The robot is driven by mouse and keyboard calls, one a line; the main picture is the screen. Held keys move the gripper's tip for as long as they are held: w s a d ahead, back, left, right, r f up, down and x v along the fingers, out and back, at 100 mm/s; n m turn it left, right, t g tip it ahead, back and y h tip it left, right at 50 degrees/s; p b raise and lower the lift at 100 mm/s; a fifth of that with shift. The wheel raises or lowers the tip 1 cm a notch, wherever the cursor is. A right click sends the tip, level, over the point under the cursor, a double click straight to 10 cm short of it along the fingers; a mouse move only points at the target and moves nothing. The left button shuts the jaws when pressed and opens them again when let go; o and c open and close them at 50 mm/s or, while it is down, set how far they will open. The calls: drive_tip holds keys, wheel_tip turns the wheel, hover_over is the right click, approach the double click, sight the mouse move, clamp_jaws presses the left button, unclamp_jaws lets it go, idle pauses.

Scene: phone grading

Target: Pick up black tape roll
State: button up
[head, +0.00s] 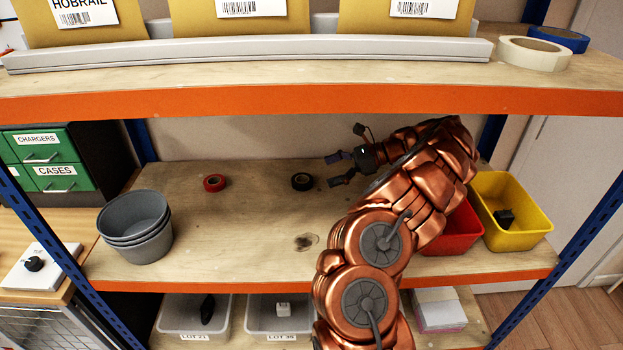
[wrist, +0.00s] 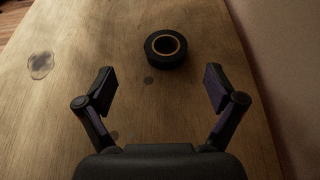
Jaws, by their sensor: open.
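The black tape roll (head: 302,181) lies flat on the middle wooden shelf, near its back. In the wrist view the black tape roll (wrist: 166,48) lies beyond my fingertips, between their lines and slightly right of centre. My gripper (head: 335,170) is open and empty, just to the right of the roll in the head view and apart from it. In the wrist view my gripper (wrist: 161,88) shows two spread fingers with bare wood between them.
A red tape roll (head: 215,183) lies left of the black one. Stacked grey buckets (head: 135,222) stand at the shelf's left end. A red bin (head: 452,232) and a yellow bin (head: 522,196) stand at its right. The upper shelf (head: 300,97) passes above. The shelf's middle is clear.

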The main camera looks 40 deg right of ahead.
sight(296, 181)
drive_tip(key=p+x, duration=0.1)
drive_tip(key=x, duration=0.2)
drive_tip(key=p+x, duration=0.1)
drive_tip(key=x, duration=0.2)
drive_tip(key=shift+w+f+p, duration=0.2)
drive_tip(key=shift+w+p, duration=0.2)
drive_tip(key=shift+w, duration=0.05)
drive_tip(key=shift+w+a+f, duration=0.25)
drive_tip(key=shift+a+f, duration=0.05)
drive_tip(key=shift+a, duration=0.05)
drive_tip(key=c, duration=1.1)
drive_tip(key=shift+o, duration=0.2)
drive_tip(key=shift+r, duration=0.1)
drive_tip(key=shift+r+b, duration=0.9)
drive_tip(key=shift+r, duration=0.8)
drive_tip(key=s+a+b, duration=0.1)
drive_tip(key=s+a, duration=0.2)
drive_tip(key=s, duration=0.1)
drive_tip(key=s+a+r+b, duration=0.1)
drive_tip(key=s+a, duration=0.2)
drive_tip(key=s, duration=0.1)
drive_tip(key=s+a+b, duration=0.2)
drive_tip(key=s+a, duration=0.1)
drive_tip(key=s, duration=0.1)
drive_tip(key=shift+s+a+r, duration=0.2)
drive_tip(key=shift+s+a, duration=0.05)
drive_tip(key=shift+s, duration=0.15)
